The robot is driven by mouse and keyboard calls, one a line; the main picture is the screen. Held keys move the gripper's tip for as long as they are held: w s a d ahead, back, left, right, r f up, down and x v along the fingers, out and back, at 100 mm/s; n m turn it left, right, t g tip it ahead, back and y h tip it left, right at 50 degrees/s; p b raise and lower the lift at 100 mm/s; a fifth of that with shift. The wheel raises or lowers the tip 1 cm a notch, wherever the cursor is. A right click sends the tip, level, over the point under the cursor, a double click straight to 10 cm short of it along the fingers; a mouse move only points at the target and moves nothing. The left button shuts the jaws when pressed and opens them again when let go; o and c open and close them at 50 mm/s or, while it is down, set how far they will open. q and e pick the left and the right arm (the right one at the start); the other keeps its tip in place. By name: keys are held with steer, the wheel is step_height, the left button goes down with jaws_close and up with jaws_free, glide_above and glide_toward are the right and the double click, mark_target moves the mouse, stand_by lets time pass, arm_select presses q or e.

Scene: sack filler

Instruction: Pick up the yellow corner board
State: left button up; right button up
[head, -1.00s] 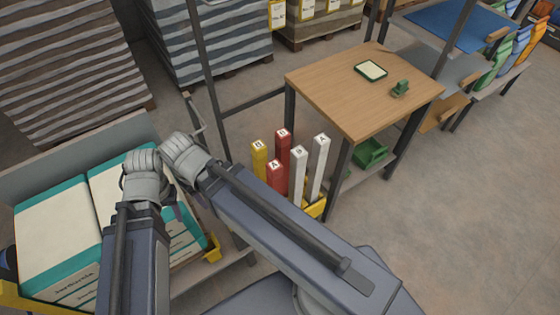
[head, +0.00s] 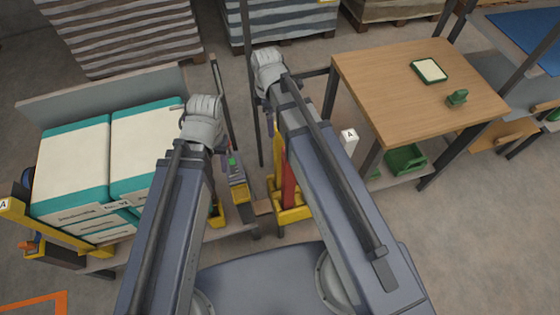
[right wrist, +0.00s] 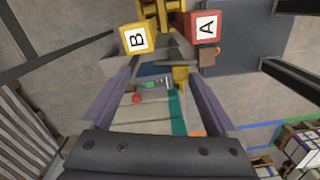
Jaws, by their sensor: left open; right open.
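The yellow corner board (head: 278,155) stands upright in a yellow holder (head: 291,214), mostly hidden behind my right arm in the head view. In the right wrist view, its end marked B (right wrist: 138,38) shows just beyond my open right gripper (right wrist: 158,66), left of a red board's end marked A (right wrist: 206,26). No board is visibly between the right fingers. In the head view my right gripper (head: 268,65) is up beyond the holder, fingers hard to see. My left gripper (head: 203,108) is open and appears empty, in front of the stacked sacks.
A wooden table (head: 410,95) is at right. Dark upright posts (head: 250,100) are near my right gripper.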

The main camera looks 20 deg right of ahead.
steer(key=w+d+n, duration=0.2)
steer(key=n, duration=0.1)
steer(key=shift+w+d+f, duration=0.25)
steer(key=shift+w+f, duration=0.1)
step_height(320, 180, down, 3)
steer(key=b, duration=0.3)
steer(key=shift+r, duration=0.1)
steer(key=f+b, duration=0.5)
steer(key=shift+w+d+f, duration=0.1)
steer(key=shift+w+d, duration=0.05)
steer(key=shift+d, duration=0.15)
jaws_close()
stand_by(0.4)
